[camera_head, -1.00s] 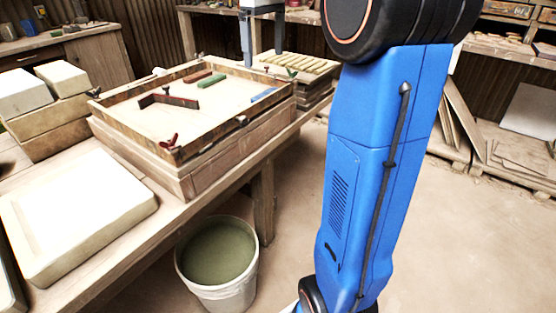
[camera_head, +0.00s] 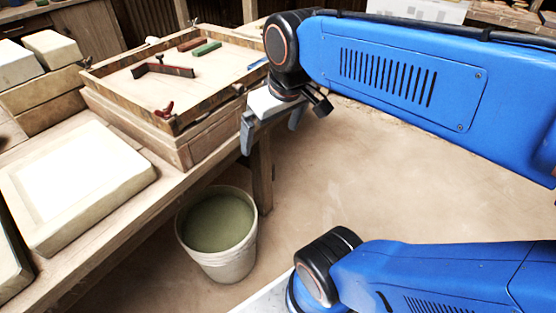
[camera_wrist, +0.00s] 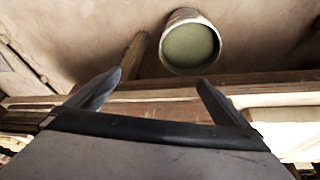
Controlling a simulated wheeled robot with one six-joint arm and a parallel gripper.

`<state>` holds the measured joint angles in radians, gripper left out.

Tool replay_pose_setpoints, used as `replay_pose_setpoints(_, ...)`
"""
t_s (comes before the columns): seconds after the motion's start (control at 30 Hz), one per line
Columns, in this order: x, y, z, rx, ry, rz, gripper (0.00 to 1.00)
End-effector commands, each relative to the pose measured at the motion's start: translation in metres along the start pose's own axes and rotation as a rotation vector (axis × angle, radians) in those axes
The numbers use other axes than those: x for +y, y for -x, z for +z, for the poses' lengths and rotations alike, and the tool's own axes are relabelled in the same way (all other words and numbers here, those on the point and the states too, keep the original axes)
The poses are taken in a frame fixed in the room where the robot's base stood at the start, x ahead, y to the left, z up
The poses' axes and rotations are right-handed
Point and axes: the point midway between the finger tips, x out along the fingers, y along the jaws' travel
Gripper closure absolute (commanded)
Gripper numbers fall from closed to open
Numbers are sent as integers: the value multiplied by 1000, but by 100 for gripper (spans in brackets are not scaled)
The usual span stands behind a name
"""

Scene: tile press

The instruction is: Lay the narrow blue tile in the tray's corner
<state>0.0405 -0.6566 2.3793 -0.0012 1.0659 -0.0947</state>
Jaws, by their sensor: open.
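The narrow blue tile (camera_head: 257,64) lies in the wooden tray (camera_head: 120,105) by its right side, partly hidden by my arm in the head view. The tray is a shallow frame with a pale floor, raised on the workbench. My gripper (camera_head: 272,127) is open and empty, to the right of the tray's front right side and past the bench edge. In the wrist view, my gripper (camera_wrist: 159,80) has its two fingers spread, with nothing between them. The tile does not show in that view.
A green tile (camera_head: 207,49), a red tile (camera_head: 190,44) and a dark red angled bar (camera_head: 162,70) lie in the tray. A red clamp (camera_head: 164,110) sits at its near corner. A bucket (camera_head: 217,222) stands on the floor below. A pale slab (camera_head: 78,185) lies on the bench.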

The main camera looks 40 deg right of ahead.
Motion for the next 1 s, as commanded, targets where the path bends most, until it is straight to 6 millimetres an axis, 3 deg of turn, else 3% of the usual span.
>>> replay_pose_setpoints(0.1,-9,-18,31,33,-25,-6,0)
replay_pose_setpoints(0.3,-15,-35,55,60,-51,-13,0)
replay_pose_setpoints(1.0,-15,-36,57,62,-54,-13,0)
